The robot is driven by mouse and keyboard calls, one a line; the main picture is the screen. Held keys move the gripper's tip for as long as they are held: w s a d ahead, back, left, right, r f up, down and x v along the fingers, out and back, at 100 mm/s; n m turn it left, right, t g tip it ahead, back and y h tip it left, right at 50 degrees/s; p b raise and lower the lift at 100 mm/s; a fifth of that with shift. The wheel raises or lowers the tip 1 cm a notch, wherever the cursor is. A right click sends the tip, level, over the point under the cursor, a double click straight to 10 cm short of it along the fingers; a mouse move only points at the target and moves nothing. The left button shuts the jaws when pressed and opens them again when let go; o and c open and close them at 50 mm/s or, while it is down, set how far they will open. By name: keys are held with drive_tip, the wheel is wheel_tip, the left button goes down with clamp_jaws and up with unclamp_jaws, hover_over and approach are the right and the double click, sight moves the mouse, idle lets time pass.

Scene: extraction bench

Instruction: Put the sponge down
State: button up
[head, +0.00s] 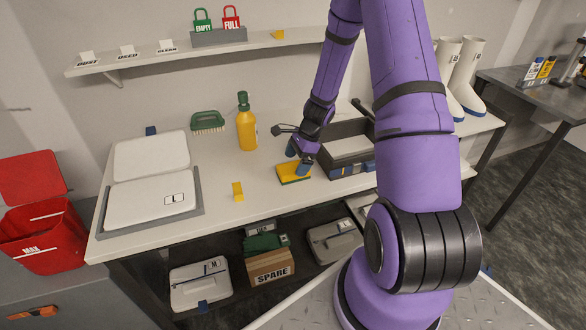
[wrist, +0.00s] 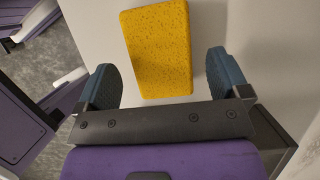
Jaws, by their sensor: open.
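The yellow sponge (head: 292,174) with a darker green underside lies flat on the white bench top (head: 260,190), left of the grey tray. In the wrist view the sponge (wrist: 158,48) shows its yellow face, beyond and between my two blue fingertips. My gripper (wrist: 170,80) is open, with a gap between each finger and the sponge's sides. In the head view my gripper (head: 300,163) is at the sponge's far right edge and partly covers it.
A grey tray (head: 345,170) stands close right of the sponge. A white lidded box (head: 150,200) fills the left end.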

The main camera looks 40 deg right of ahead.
drive_tip(key=w+v, duration=0.1)
drive_tip(key=v, duration=0.7)
drive_tip(key=s+a+r+n+h, duration=0.1)
drive_tip(key=s+a+r+n, duration=0.2)
drive_tip(key=r, duration=0.4)
drive_tip(key=s+a+r+n+t, duration=0.1)
drive_tip(key=s+a+r+n, duration=0.1)
drive_tip(key=a+r+n, duration=0.35)
drive_tip(key=s+a+r+n+h, duration=0.1)
drive_tip(key=s+a+r+n, duration=0.1)
drive_tip(key=r, duration=0.7)
drive_tip(key=s+a+r+n+t+h, duration=0.1)
drive_tip(key=s+a+r+n, duration=0.2)
drive_tip(key=s, duration=0.6)
drive_tip(key=s+a+r+n+t+h, duration=0.1)
drive_tip(key=s+a+r+n+t, duration=0.1)
drive_tip(key=s+r+n, duration=0.5)
drive_tip(key=s+a+r, duration=0.1)
drive_tip(key=s, duration=0.2)
drive_tip(key=shift+s+a+n, duration=0.2)
drive_tip(key=shift+a+n, duration=0.05)
drive_tip(key=shift+n, duration=0.1)
drive_tip(key=shift+o, duration=0.5)
drive_tip(key=shift+r, duration=0.1)
